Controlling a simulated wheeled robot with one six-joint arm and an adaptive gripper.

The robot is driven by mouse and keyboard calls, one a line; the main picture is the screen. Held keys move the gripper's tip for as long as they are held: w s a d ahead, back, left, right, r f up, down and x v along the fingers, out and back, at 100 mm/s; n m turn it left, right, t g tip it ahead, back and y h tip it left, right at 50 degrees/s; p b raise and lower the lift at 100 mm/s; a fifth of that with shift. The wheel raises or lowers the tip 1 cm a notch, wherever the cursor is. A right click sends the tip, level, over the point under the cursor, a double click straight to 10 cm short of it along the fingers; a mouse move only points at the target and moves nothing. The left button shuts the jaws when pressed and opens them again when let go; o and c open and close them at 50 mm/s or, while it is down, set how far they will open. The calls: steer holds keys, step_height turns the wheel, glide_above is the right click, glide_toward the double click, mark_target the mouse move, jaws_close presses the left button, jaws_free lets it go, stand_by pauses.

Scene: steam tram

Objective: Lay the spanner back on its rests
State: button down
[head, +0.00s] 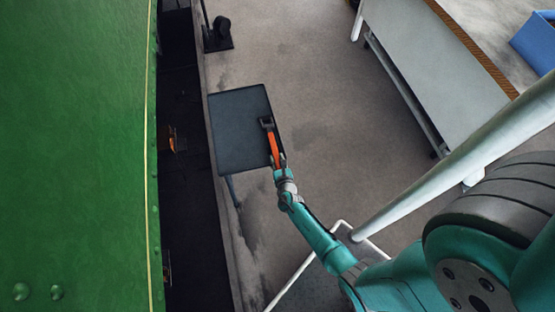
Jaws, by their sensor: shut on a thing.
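The spanner (273,146) has an orange handle and a dark grey open head pointing up the picture. My gripper (281,161) is shut on the lower end of its handle. The spanner is over the right part of a dark flat-topped stand (236,132). I cannot tell whether it touches the top or is held just above it. No rests can be made out at this size; they may be hidden under the spanner.
A green riveted tram side (75,150) fills the left, with a dark gap beside it. A black post base (217,42) stands beyond the stand. A grey bench (440,70) is at the upper right, with a blue box (536,42) near it. Open floor lies between.

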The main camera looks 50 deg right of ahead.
steer(key=c, duration=0.9)
jaws_free()
steer(key=shift+o, duration=0.2)
